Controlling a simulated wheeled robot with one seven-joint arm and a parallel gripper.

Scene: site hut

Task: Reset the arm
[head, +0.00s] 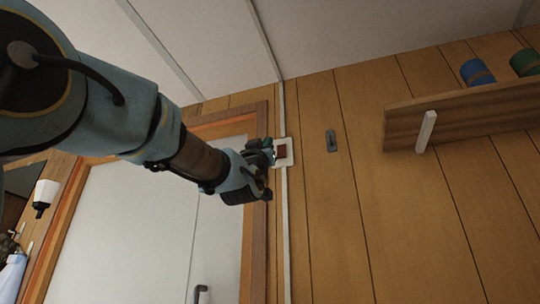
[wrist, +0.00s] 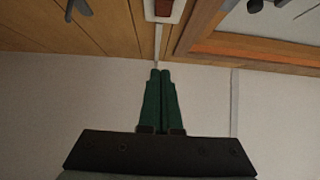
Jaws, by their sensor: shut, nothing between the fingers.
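My gripper (head: 274,150) is at the end of my outstretched arm, close to a switch with a white plate and a brown-red rocker (head: 282,152) on the wooden wall. In the wrist view my gripper's two green fingers (wrist: 160,74) are together with nothing between them. The switch (wrist: 164,8) shows at the top edge of the wrist view, beyond the fingertips. Whether the fingertips touch it I cannot tell.
A white door (head: 140,230) in a wooden frame lies left of the switch. A white conduit (head: 286,230) runs down the wall. A wooden shelf (head: 460,118) holds a blue can (head: 477,73) and a green can (head: 525,62).

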